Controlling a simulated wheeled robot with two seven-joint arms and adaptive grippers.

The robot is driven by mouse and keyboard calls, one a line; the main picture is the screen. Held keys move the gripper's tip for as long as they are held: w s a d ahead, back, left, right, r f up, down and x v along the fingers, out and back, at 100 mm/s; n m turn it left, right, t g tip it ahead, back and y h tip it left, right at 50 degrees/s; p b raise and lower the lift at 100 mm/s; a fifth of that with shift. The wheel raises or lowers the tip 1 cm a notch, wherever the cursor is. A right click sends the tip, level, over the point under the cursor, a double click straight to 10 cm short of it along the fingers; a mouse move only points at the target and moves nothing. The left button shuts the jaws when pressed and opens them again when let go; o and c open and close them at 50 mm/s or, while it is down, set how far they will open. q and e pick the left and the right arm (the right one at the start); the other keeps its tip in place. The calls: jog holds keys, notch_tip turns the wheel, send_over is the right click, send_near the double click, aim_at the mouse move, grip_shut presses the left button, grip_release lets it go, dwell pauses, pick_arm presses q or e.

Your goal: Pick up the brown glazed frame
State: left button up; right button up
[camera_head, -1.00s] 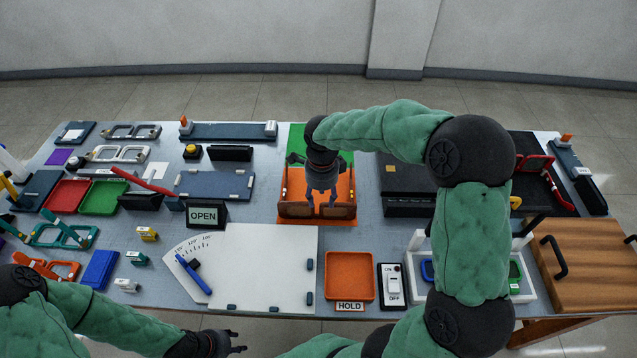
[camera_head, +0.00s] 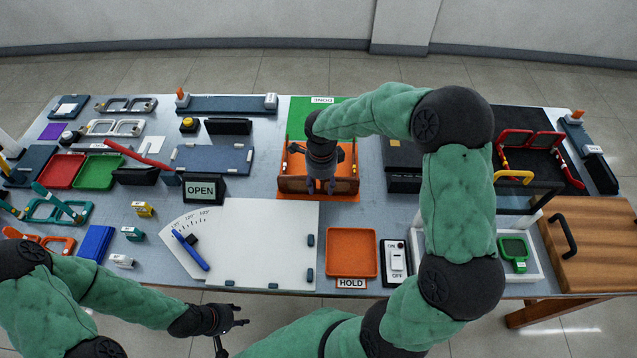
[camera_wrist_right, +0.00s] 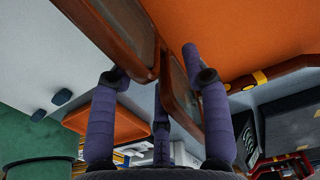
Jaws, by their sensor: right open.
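The brown glazed frame (camera_head: 293,185) stands upright along the near side of the orange tray (camera_head: 291,162), its two panes facing me. In the right wrist view its dark brown rims and grey panes (camera_wrist_right: 178,80) cross the upper middle. My right gripper (camera_head: 321,186) is over the middle of the frame, pointing down. In the wrist view its purple fingers (camera_wrist_right: 165,110) are apart, with the frame's middle part between them. Contact cannot be told. My left gripper (camera_head: 234,328) is open and empty in front of the table's near edge.
A white board (camera_head: 260,240) lies in front of the orange tray, with an OPEN sign (camera_head: 201,190) to the left. A dark box (camera_head: 403,160) stands close on the right. An orange HOLD tray (camera_head: 351,252) and ON/OFF switch (camera_head: 396,262) are near the front edge.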

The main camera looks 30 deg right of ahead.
jog(key=shift+f, duration=0.95)
grip_shut()
jog(key=shift+r, duration=0.1)
